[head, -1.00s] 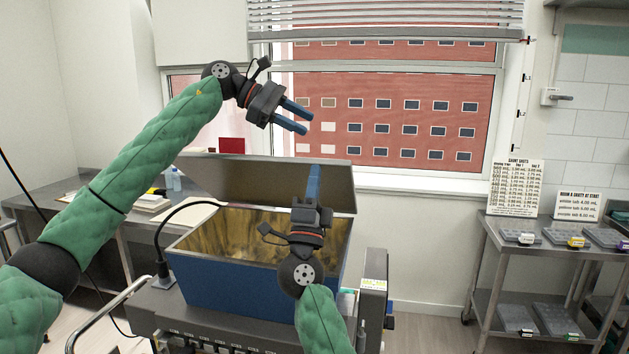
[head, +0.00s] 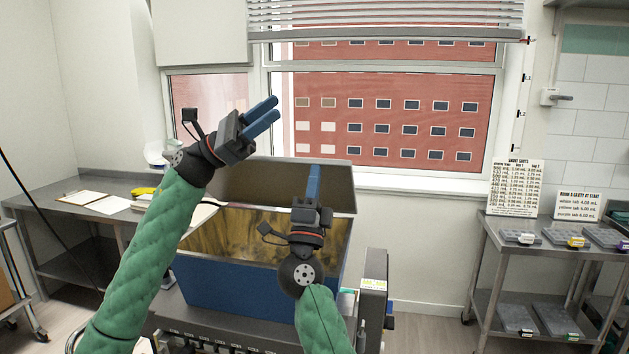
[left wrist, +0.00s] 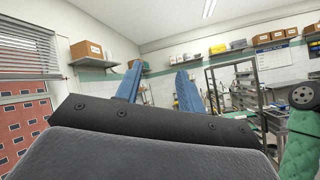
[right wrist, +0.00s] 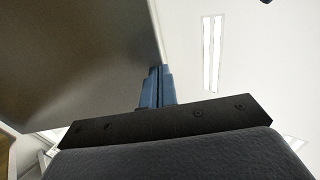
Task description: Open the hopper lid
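The blue hopper (head: 230,283) stands in front of me with its inside exposed. Its grey-brown lid (head: 255,182) is tilted up along the far side and also fills the left of the right wrist view (right wrist: 75,65). My right gripper (head: 314,168) points up in front of the lid, fingers together; in the right wrist view its fingers (right wrist: 156,85) overlap the lid's edge. I cannot tell whether they touch it. My left gripper (head: 276,109) is raised in the air above the lid's left part. Its fingers show apart and empty in the left wrist view (left wrist: 158,82).
A steel table (head: 70,191) with clipboards runs along the left. A steel cart (head: 545,248) with trays stands at the right. The window (head: 400,110) is behind the lid. The floor between the machine and the cart is clear.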

